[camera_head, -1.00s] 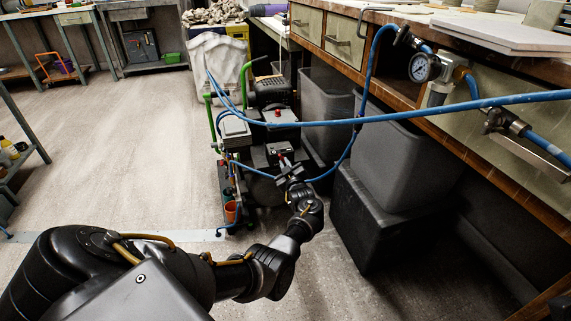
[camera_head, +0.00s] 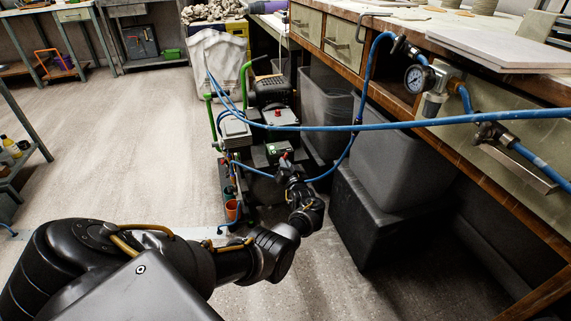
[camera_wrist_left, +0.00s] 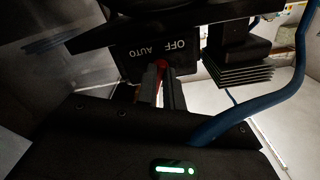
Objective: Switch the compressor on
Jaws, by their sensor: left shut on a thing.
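The compressor (camera_head: 271,92) stands on the floor beside the bench, with a black motor, green handles and blue hoses. In the left wrist view the box (camera_wrist_left: 153,50) reads "OFF" and "AUTO" upside down. A red switch lever (camera_wrist_left: 162,67) stands out below the lettering. My left gripper (camera_wrist_left: 160,88) is shut on this lever. The fingers hide most of the lever, so its exact setting is unclear. My right gripper is not in view.
Grey bins (camera_head: 400,165) stand under the bench, right of my gripper.

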